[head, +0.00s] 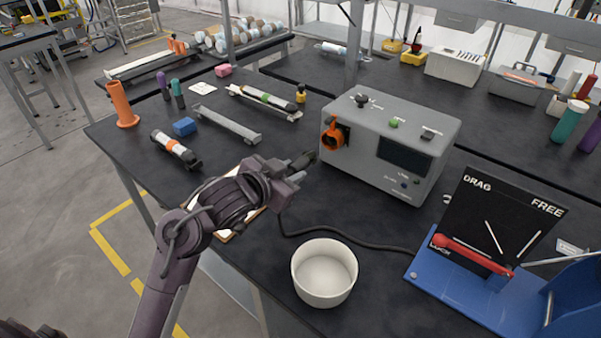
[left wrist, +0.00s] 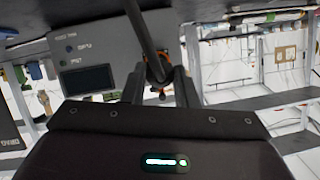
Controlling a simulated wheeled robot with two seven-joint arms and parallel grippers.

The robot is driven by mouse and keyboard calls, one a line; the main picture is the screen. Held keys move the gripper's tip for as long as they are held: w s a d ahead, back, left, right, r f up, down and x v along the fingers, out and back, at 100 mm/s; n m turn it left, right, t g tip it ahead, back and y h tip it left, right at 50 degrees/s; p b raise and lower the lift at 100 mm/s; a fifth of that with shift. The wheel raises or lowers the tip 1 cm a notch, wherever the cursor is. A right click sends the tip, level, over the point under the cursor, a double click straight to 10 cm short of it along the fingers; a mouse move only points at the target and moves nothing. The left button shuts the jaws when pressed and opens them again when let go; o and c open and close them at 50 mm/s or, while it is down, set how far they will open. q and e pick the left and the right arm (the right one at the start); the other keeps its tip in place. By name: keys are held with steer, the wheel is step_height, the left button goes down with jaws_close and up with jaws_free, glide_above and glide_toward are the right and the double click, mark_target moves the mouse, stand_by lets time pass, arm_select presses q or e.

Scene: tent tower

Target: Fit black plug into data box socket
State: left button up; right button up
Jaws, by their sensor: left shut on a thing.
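The grey data box (head: 390,145) stands on the black table, with a dark screen and an orange socket (head: 331,137) at its left end. My left gripper (head: 295,170) is just left of the box and is shut on the black plug (head: 303,158), whose tip points toward the socket with a small gap between them. A black cable (head: 340,243) trails over the table. In the left wrist view the plug or its cable (left wrist: 146,35) passes in front of the orange socket ring (left wrist: 158,68), with the box (left wrist: 95,60) behind. My right gripper is not in view.
A white bowl (head: 324,273) stands in front of the box. A blue stand with a black panel (head: 495,222) is at the right. A clipboard (head: 233,228) lies partly under my left arm. Tubes, a blue block (head: 185,127) and an orange cone (head: 122,106) are on the left.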

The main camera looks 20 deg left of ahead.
mark_target(304, 160)
arm_select(q)
steer(key=shift+r+p, duration=0.1)
steer(key=shift+p, duration=0.2)
steer(key=shift+w+d, duration=0.15)
steer(key=shift+w, duration=0.2)
steer(key=shift+w+d+b, duration=0.15)
steer(key=shift+w+d, duration=0.05)
steer(key=shift+w, duration=0.4)
steer(key=shift+w+d+b, duration=0.15)
steer(key=shift+w+d, duration=0.05)
steer(key=shift+w, duration=0.4)
steer(key=shift+w+d, duration=0.25)
steer(key=shift+w, duration=0.35)
steer(key=shift+w+d, duration=0.25)
steer(key=shift+w, duration=0.35)
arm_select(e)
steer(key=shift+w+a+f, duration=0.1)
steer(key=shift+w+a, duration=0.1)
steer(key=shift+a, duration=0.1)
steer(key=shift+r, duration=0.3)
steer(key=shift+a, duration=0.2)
arm_select(q)
steer(key=shift+p, duration=0.75)
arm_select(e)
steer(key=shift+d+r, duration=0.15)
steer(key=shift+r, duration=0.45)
